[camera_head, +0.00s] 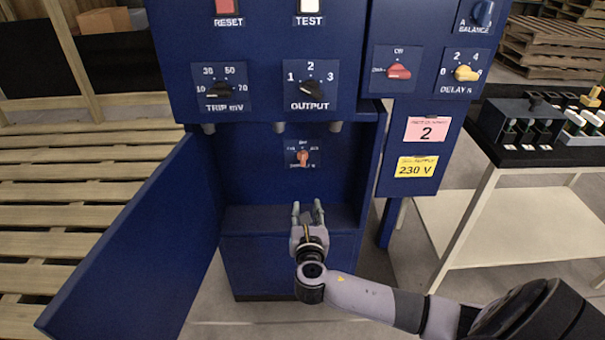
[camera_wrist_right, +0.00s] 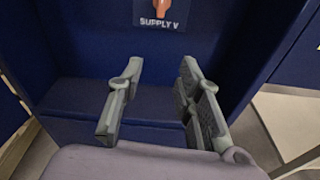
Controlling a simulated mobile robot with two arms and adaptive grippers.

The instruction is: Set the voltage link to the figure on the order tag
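The voltage link is an orange knob (camera_head: 303,157) on a small plate inside the open recess of the blue cabinet. Its lower end and the label "SUPPLY V" show at the top of the right wrist view (camera_wrist_right: 163,7). The scale figures are too small to read. A yellow tag (camera_head: 416,167) on the right post reads "230 V"; a pink tag (camera_head: 427,130) above it reads "2". My right gripper (camera_head: 308,210) is open and empty, below and in front of the knob, not touching it. Its two fingers also show in the right wrist view (camera_wrist_right: 160,100). My left gripper is not in view.
The cabinet door (camera_head: 140,245) stands open at the left. Knobs for trip (camera_head: 219,91), output (camera_head: 311,91), a red switch (camera_head: 399,71) and a yellow delay knob (camera_head: 466,73) sit above. A side table (camera_head: 500,158) with dark equipment stands at the right.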

